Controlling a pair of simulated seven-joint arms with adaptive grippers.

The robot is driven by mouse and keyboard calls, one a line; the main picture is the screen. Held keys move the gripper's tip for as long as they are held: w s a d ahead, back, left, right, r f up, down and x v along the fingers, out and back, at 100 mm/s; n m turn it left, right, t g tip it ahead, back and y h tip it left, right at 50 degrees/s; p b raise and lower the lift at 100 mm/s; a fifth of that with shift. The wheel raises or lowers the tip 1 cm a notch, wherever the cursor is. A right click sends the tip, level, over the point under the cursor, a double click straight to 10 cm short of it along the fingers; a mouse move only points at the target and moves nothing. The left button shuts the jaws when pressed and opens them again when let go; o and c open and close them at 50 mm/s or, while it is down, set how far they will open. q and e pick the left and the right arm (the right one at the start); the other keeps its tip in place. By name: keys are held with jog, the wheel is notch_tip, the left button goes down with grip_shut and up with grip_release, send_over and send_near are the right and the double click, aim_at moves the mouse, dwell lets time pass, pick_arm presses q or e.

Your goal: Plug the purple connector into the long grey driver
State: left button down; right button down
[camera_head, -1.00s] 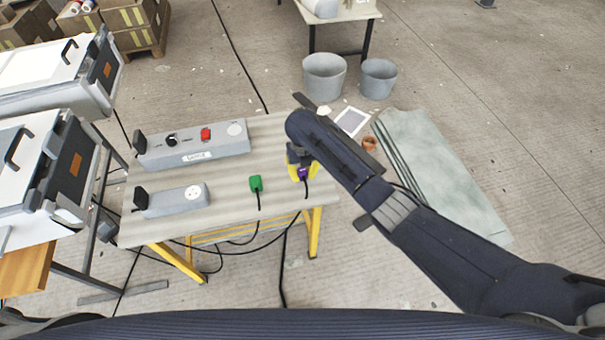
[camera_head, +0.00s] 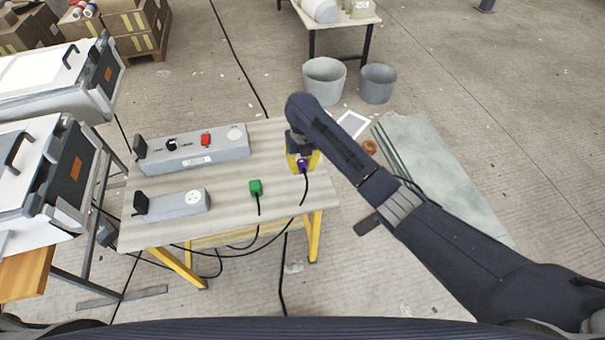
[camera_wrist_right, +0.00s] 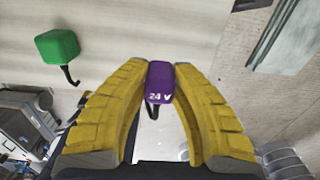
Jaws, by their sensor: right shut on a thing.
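My right gripper (camera_head: 303,163) has yellow fingers and is shut on the purple connector (camera_head: 302,167) near the right end of the table. In the right wrist view the purple connector (camera_wrist_right: 160,83), marked "24 V", sits between the two yellow fingertips (camera_wrist_right: 161,70). A black cable hangs from it. The long grey driver (camera_head: 218,149) lies at the back left of the table, with a red switch, a black knob and a round pale socket at its right end. The connector is apart from it, to its right. My left gripper is not in view.
A shorter grey driver (camera_head: 178,204) with a round white socket lies in front of the long one. A green connector (camera_head: 256,187) lies on the table (camera_head: 235,222) between it and my right gripper; it also shows in the right wrist view (camera_wrist_right: 57,46). Cables hang over the front edge.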

aim_at(303, 161)
notch_tip(303, 161, up, 13)
dwell(0.4)
jog(key=shift+w+d, duration=0.1)
dwell(0.4)
